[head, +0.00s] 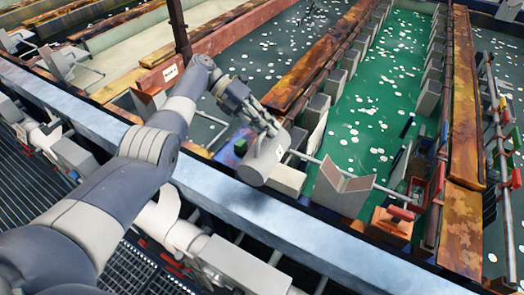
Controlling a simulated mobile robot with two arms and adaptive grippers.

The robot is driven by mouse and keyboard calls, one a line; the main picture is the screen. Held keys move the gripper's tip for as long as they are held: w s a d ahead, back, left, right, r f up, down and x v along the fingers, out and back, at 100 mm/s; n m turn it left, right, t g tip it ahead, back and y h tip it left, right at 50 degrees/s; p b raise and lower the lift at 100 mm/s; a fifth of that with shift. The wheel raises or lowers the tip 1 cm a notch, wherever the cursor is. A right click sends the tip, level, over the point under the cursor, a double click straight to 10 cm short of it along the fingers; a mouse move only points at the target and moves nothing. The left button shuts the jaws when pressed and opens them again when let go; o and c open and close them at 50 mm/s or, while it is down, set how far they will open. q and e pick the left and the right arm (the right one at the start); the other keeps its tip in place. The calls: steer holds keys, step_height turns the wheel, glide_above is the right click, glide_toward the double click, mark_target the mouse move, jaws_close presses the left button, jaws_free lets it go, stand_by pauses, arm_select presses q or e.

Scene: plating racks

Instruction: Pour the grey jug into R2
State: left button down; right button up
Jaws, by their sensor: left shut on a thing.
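A light grey jug (262,160) hangs from my left gripper (264,122), which is shut on its upper part. The jug is over the near edge of the tanks, close to the pale blue front ledge. It looks tilted, but its mouth and contents cannot be made out. A green-liquid tank (372,95) lies to its right and a dark grey-green tank (275,60) lies behind it. A small white label (171,72) sits on the left tank's end; its text is too small to read, so I cannot tell which tank is R2. My right gripper is not in view.
The pale blue ledge (245,215) runs along the front. A hinged grey plate (343,188) and an orange box with a red handle (392,222) stand right of the jug. A dark post (180,30) rises at upper left. Pipes with coloured valves (505,130) line the right.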

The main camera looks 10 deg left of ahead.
mark_target(261, 135)
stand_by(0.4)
arm_select(q)
steer(key=shift+s+a+r+m+t+h, duration=0.1)
steer(key=shift+s+a+r+m+t, duration=0.2)
steer(key=shift+s, duration=0.35)
steer(key=shift+s+a+m+t+h, duration=0.1)
steer(key=shift+s+m+t, duration=0.2)
steer(key=shift+s+t, duration=0.25)
steer(key=shift+s+a+r+m+t+h, duration=0.15)
steer(key=shift+s+m+t, duration=0.15)
steer(key=shift+s, duration=0.4)
steer(key=shift+s, duration=0.1)
steer(key=shift+s+a+r+m+t+h, duration=0.25)
steer(key=shift+s+m+t, duration=0.25)
steer(key=shift+s, duration=0.2)
steer(key=shift+s+a+r+m+t+h, duration=0.15)
steer(key=shift+s+r+m+t+h, duration=0.1)
steer(key=shift+s+m+t, duration=0.35)
steer(key=shift+s, duration=0.1)
